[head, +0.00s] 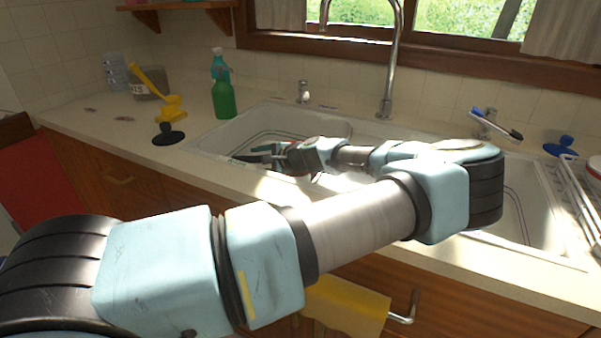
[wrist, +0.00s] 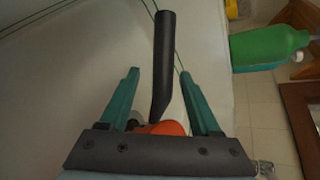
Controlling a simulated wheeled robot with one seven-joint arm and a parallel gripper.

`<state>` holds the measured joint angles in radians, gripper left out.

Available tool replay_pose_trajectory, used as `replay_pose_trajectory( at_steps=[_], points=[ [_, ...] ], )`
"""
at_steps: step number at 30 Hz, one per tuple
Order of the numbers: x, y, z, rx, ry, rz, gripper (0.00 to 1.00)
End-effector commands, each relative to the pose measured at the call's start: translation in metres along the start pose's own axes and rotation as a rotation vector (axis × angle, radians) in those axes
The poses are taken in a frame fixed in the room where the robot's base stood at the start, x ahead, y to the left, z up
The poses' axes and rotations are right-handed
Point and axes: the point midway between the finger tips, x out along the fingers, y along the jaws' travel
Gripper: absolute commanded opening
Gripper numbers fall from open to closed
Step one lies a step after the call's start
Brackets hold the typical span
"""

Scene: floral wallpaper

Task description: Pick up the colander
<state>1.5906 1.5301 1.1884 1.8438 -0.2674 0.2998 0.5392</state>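I cannot identify a colander for certain. In the wrist view a black handle (wrist: 163,60) runs between my gripper's fingers, with an orange-red part (wrist: 165,128) near its lower end, partly hidden by my gripper's base. These may be the colander. My gripper (wrist: 160,73) is open, its teal fingers on either side of the handle with a visible gap at both sides. In the head view my gripper (head: 262,154) is over the left basin of the sink (head: 222,137), pointing left. My arm hides much of that basin.
A yellow object (head: 168,107) and a black-based item (head: 168,136) are on the left counter. The tap (head: 391,70) rises behind the sink. A dish rack (head: 575,195) is at right.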

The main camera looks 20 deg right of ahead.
Motion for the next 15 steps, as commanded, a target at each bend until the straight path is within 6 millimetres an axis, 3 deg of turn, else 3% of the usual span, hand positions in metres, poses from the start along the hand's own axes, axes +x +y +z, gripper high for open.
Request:
replay_pose_trajectory(
  at_steps=[2, 15],
  points=[
    [-0.0002, 0.0000, 0.0000, 0.000, 0.000, 0.000, 0.54],
    [-0.0004, 0.0000, -0.0001, 0.000, 0.000, 0.000, 0.05]
  ],
)
